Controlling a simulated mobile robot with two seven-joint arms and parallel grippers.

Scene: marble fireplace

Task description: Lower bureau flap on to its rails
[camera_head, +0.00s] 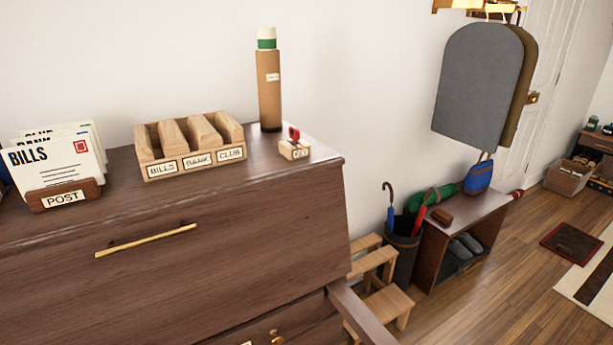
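The dark wooden bureau has its flap (230,245) up, closing the sloping front. A long brass handle (145,240) runs across the flap near its upper left part. A dark wooden bar (362,317), which looks like a pulled-out rail, juts forward from the bureau's right side below the flap. No second rail shows; the bureau's lower left front is outside the view. Neither of my grippers is in view.
On the bureau top stand a letter rack (64,195) marked POST, a three-slot wooden sorter (190,145), a cardboard tube (269,90) and a small key block (294,150). A wooden step stool (385,300) and umbrella bin (402,250) stand right of the bureau.

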